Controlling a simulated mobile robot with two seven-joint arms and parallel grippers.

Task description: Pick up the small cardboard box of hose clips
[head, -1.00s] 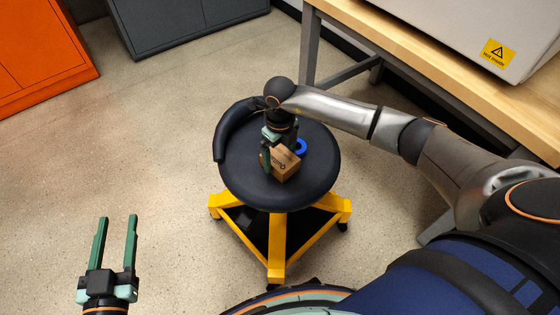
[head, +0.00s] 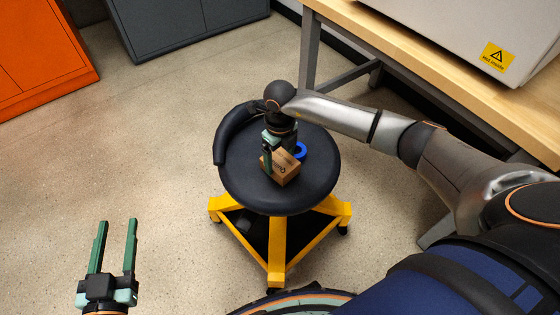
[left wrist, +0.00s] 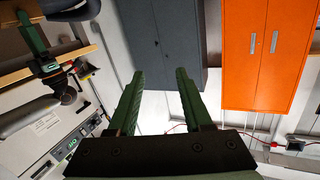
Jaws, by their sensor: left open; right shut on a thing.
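The small cardboard box (head: 284,168) is on or just above the black seat of the stool (head: 318,180) in the head view. My right gripper (head: 268,160) reaches down over the seat and is shut on the box; its fingers partly hide the box's left side. Whether the box touches the seat I cannot tell. My left gripper (head: 116,246) is open and empty over the floor at the lower left. Its two green fingers also show in the left wrist view (left wrist: 158,98), with nothing between them.
The stool has a curved backrest (head: 226,138) and a yellow base (head: 277,250). A wooden workbench (head: 400,48) stands at the upper right. An orange cabinet (head: 40,50) and grey cabinet (head: 180,22) stand behind. Floor at left is clear.

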